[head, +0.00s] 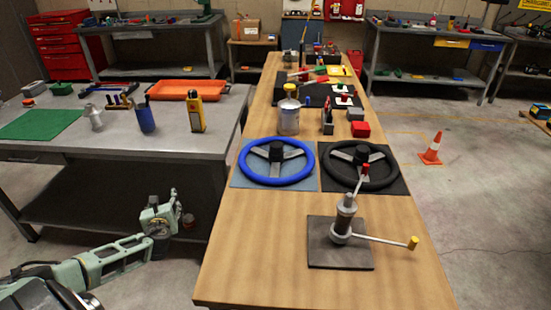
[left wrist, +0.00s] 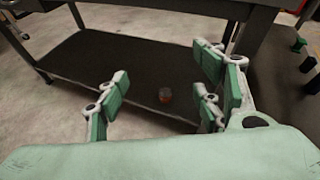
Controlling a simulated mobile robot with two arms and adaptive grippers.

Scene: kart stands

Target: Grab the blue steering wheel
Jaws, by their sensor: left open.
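The blue steering wheel (head: 243,165) lies flat on a blue-grey mat (head: 240,184) on the wooden table in the head view. It has grey spokes and a black hub. A black steering wheel (head: 393,173) lies on a dark mat just to its right. My left gripper (head: 176,210) is left of the wooden table, below the grey table's top and well apart from the blue wheel. In the left wrist view its green-padded fingers (left wrist: 160,98) are spread open with nothing between them. The blue wheel is not in the left wrist view. My right gripper is not in view.
On the wooden table (head: 250,260), a metal stand with a yellow-tipped lever (head: 345,225) stands in front of the black wheel. A silver can (head: 289,120) stands behind the blue wheel. The grey table (head: 90,140) is at left. An orange cone (head: 432,152) stands on the floor right.

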